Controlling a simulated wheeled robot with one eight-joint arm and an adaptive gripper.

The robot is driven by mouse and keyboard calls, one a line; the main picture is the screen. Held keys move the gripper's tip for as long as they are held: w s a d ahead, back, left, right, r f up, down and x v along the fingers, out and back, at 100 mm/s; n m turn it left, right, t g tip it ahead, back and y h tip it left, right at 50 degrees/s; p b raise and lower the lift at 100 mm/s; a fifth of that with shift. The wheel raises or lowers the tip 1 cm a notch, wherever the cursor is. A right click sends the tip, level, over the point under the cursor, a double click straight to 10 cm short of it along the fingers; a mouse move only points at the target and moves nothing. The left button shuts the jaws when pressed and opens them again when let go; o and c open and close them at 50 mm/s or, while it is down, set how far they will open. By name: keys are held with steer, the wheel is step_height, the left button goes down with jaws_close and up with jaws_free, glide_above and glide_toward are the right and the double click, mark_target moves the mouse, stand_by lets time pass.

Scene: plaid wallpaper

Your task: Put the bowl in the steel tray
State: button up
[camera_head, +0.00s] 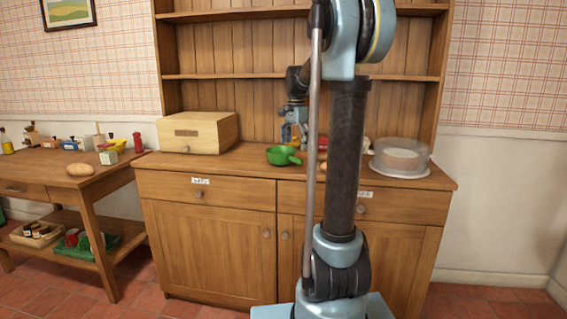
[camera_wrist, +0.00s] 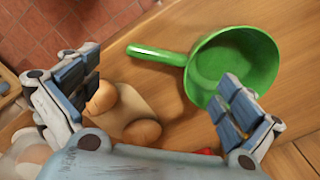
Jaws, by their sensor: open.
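A green bowl (camera_head: 280,157) with a handle stands upright on the wooden cabinet top. In the wrist view the green bowl (camera_wrist: 235,65) is at the upper right, with its handle pointing left and its inside looking empty. My gripper (camera_head: 294,132) is above the cabinet top, just right of the bowl in the head view. In the wrist view my gripper (camera_wrist: 160,92) is open with nothing between its fingers. Its right finger overlaps the bowl's near rim in the picture; I cannot tell if they touch. I cannot make out a steel tray in either view.
A wooden bread box (camera_head: 198,132) stands left of the bowl, a clear-domed cake stand (camera_head: 400,158) right. A side table (camera_head: 45,168) holds small items. Shelves rise behind.

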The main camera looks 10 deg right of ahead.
mark_target(294, 157)
steer(key=shift+a+f, duration=0.15)
steer(key=shift+f, duration=1.3)
steer(key=shift+a+f, duration=0.1)
steer(key=shift+f, duration=1.35)
steer(key=c, duration=1.6)
